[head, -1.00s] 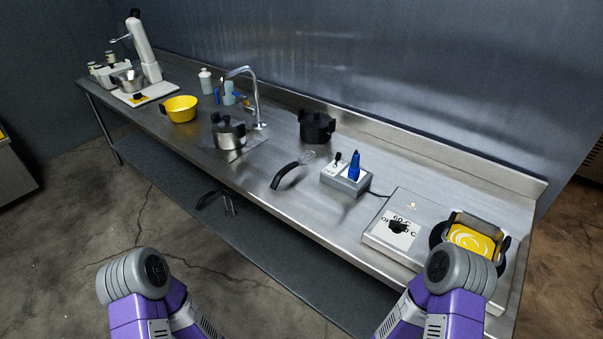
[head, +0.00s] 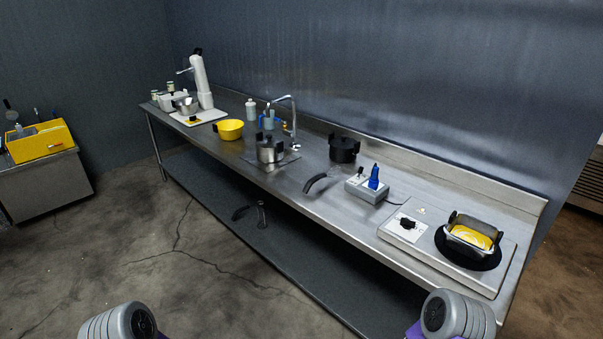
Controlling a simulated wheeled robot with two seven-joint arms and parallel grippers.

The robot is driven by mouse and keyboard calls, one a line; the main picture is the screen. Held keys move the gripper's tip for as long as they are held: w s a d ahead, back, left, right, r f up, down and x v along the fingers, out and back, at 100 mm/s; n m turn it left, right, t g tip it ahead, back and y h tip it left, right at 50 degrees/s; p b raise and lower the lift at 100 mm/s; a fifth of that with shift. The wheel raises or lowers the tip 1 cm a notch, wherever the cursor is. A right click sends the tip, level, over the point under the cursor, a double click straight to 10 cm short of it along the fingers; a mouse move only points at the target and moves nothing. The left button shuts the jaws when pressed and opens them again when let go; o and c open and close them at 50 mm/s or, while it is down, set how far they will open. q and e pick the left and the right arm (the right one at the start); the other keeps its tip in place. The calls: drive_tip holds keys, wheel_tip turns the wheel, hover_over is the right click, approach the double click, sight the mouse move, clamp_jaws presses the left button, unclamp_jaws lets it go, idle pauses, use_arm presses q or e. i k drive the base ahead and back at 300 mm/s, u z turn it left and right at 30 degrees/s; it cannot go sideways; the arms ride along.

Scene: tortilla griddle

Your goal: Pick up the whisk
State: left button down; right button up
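The whisk, with a black curved handle (head: 314,183), appears to lie near the front edge of the steel counter, left of a small grey box with a blue item. Its wire end points toward the back and is too faint to make out clearly. Only rounded grey and purple parts of my two arms show at the bottom of the head view. Neither gripper is in view, and both arms are well apart from the counter's whisk area.
Dark items sit on the lower shelf. The floor in front is clear.

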sight(312, 181)
drive_tip(key=u, duration=0.7)
drive_tip(key=i, duration=0.85)
drive_tip(key=u, duration=0.4)
